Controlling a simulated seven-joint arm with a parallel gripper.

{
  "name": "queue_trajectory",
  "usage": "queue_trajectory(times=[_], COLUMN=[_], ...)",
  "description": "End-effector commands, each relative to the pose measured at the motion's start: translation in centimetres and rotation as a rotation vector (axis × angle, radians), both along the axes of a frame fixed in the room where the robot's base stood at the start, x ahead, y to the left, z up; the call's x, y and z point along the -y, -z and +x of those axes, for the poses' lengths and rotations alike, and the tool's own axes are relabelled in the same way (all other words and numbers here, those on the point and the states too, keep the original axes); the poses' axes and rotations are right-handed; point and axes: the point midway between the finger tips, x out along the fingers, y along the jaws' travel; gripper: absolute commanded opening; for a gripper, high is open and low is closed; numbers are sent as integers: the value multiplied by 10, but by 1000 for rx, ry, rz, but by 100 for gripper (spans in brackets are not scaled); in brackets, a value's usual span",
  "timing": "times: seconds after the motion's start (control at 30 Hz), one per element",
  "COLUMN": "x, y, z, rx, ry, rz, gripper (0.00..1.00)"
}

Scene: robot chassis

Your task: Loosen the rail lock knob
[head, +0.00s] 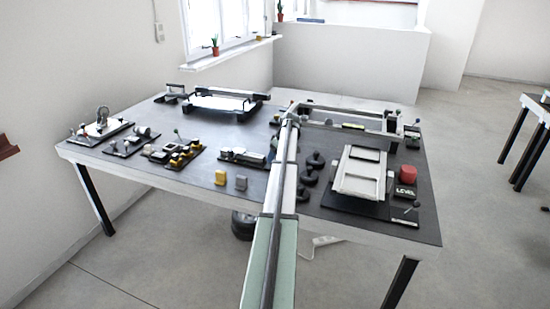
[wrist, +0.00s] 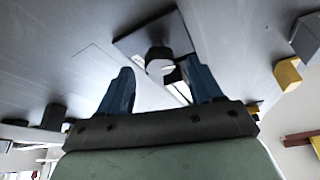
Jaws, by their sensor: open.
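In the wrist view my gripper (wrist: 157,68) has two blue fingers spread apart, with nothing held between them. A dark, rounded knob (wrist: 158,56) with a bright pale face shows beyond the fingertips, roughly centred in the gap. It is on a dark square plate (wrist: 128,46). I cannot tell for sure that this is the rail lock knob. No contact between fingers and knob is clear. In the head view my arm crosses the middle of the table, and I cannot make out the gripper. A small rail-like fixture (head: 243,157) sits just left of the arm there.
The dark table (head: 180,195) carries several fixtures. Several black wheels (head: 311,176), a white framed panel (head: 360,171) and a red button (head: 407,174) stand right of my arm.

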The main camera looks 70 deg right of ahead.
Motion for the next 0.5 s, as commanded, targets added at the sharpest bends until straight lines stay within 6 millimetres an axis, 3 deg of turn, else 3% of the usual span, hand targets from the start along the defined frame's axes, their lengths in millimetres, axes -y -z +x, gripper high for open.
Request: queue_trajectory(times=[0.5], x=[-11], y=[-88], z=[-35], rx=[0], ry=[0], rz=[-1], gripper=[65])
